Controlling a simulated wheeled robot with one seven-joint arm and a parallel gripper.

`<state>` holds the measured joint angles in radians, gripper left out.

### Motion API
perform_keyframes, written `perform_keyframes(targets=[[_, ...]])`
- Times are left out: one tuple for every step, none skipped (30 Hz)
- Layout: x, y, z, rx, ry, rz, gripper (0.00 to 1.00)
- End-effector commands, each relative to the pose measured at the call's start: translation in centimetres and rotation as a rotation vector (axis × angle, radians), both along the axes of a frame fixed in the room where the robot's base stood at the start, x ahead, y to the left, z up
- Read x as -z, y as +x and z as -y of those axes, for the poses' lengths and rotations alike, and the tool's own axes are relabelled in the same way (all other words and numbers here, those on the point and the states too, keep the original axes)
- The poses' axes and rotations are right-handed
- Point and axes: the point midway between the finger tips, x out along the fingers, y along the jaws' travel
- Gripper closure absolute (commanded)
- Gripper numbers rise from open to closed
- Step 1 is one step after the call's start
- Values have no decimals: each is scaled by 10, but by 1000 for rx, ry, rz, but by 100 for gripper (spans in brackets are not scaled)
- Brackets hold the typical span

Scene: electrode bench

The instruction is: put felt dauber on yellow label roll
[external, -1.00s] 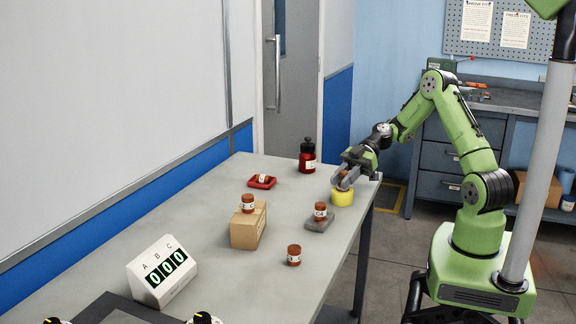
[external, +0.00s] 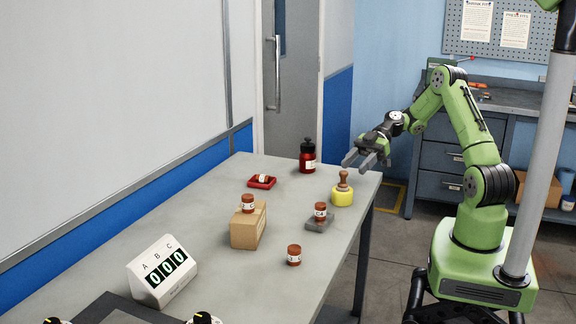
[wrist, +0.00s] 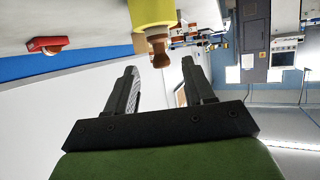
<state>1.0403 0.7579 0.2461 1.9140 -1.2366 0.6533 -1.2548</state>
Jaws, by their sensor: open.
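The yellow label roll (external: 342,196) stands on the table near its far right corner. The felt dauber (external: 343,181), brown with a rounded knob on top, stands upright on the roll. My gripper (external: 366,160) is open and empty, above and just beyond the dauber, apart from it. The wrist view is upside down and shows the roll (wrist: 152,12) with the dauber (wrist: 158,50) on it, beyond the two spread fingers (wrist: 158,80).
A dark red bottle (external: 307,158) and a red tray (external: 262,182) holding a small jar stand left of the roll. Similar jars sit on a grey block (external: 320,225), on a cardboard box (external: 248,230) and on the bare table (external: 294,255). A counter display (external: 162,270) stands at front left.

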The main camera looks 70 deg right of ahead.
Motion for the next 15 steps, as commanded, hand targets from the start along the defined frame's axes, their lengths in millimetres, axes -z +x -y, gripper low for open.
perform_keyframes(targets=[[-8, -4, 12, 4, -1, 0, 47], [-11, -7, 18, 5, -1, 2, 47], [-14, -10, 25, 4, -2, 1, 47], [-16, -12, 30, 4, -1, 1, 47], [-17, -14, 34, 2, 0, 1, 47], [-19, -15, 38, 1, 0, 2, 47], [-20, -17, 41, 1, 0, 0, 47], [-21, -18, 42, 0, 0, -1, 47], [-22, -18, 43, -1, -5, -5, 47], [-22, -18, 41, -3, -13, -16, 47], [-23, -18, 37, -6, -26, -38, 47], [-26, -17, 28, -8, -57, -82, 47], [-28, -16, 19, -7, -89, -128, 47], [-30, -16, 8, -2, -129, -178, 47], [-34, -18, -6, 15, -189, -254, 47]])
